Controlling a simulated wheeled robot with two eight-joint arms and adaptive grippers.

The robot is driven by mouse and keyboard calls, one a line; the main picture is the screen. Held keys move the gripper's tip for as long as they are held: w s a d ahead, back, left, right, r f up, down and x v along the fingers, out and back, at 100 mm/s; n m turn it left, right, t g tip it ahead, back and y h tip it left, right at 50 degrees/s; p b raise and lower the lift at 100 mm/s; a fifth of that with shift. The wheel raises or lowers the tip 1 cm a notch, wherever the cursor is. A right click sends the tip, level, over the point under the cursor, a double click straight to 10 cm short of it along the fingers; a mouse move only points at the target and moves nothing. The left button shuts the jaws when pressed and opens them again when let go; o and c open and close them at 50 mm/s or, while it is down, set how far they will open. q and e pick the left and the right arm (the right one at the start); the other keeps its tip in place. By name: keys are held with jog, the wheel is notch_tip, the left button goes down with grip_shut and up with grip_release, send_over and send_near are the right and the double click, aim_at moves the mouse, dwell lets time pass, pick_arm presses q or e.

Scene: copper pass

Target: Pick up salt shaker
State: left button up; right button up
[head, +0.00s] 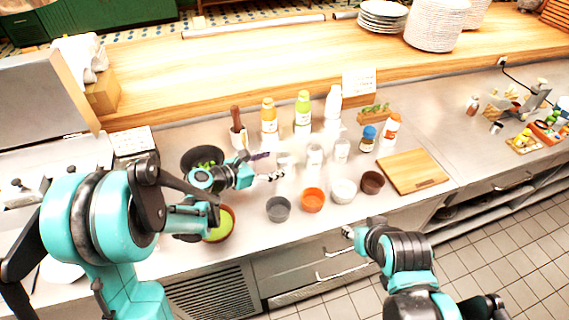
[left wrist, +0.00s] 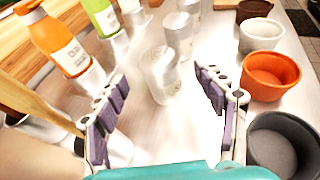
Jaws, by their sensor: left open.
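Several pale, clear-looking shakers stand in a row on the steel counter; I cannot read which one holds salt. The nearest shaker (head: 284,160) is just beyond my left gripper (head: 271,167) in the head view. In the left wrist view this shaker (left wrist: 162,75) stands upright between the spread fingers of my left gripper (left wrist: 160,93), towards their tips, with a visible gap on both sides. The left gripper is open and empty. A second shaker (head: 314,153) and a third (head: 341,148) stand to the right. My right gripper (head: 352,234) is over the counter's front edge; its jaws are unclear.
Grey (head: 278,208), orange (head: 312,200), white (head: 343,190) and brown (head: 372,182) bowls line the front. Orange (head: 269,120) and green (head: 303,112) bottles stand behind the shakers. A utensil pot (head: 238,134) is at left, a cutting board (head: 412,172) at right.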

pick_arm(q)
jog(key=b+x, duration=0.1)
jog(key=x, duration=0.4)
jog(key=shift+d+b, duration=0.1)
jog(key=shift+b, duration=0.3)
jog(key=c, duration=1.3)
jog(key=shift+r, duration=0.1)
